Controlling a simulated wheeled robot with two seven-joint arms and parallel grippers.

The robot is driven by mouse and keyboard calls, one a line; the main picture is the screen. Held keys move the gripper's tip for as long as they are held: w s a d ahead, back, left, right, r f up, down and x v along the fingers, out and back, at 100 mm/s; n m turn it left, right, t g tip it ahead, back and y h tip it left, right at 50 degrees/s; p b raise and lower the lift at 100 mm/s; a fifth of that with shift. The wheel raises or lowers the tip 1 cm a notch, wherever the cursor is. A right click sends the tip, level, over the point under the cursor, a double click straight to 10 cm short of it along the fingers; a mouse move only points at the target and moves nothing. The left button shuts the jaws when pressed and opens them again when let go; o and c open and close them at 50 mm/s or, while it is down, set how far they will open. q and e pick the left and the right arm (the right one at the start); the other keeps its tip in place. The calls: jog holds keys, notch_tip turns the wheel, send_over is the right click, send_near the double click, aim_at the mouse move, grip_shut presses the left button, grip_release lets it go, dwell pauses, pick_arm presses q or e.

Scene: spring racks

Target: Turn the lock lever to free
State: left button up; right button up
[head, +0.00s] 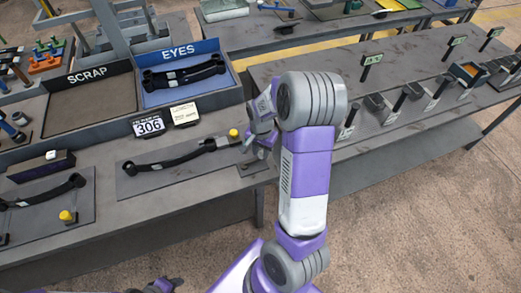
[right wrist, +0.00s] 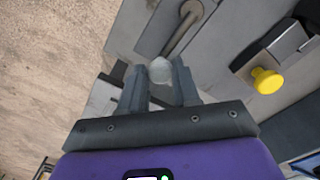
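The lock lever (right wrist: 183,37) is a grey metal rod with a pale round knob, lying along a grey plate in the right wrist view. In the head view my right gripper (head: 262,130) is at the right end of the bench, beside the holder with a yellow knob (head: 234,133); the arm hides the lever there. That yellow knob also shows in the right wrist view (right wrist: 266,80). Dark parts at the bottom edge may be my left gripper (head: 165,286).
A black leaf spring (head: 180,158) lies on the near plate. Behind it are the SCRAP tray (head: 92,106), the blue EYES tray (head: 184,92) holding springs, and a 306 sign (head: 149,125). Another spring (head: 45,194) lies at left. Open floor is at lower right.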

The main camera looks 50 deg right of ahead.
aim_at(261, 153)
jog(key=o, duration=0.4)
notch_tip(261, 153, up, 8)
jog(key=shift+f+p, duration=0.2)
jog(key=shift+p, duration=0.55)
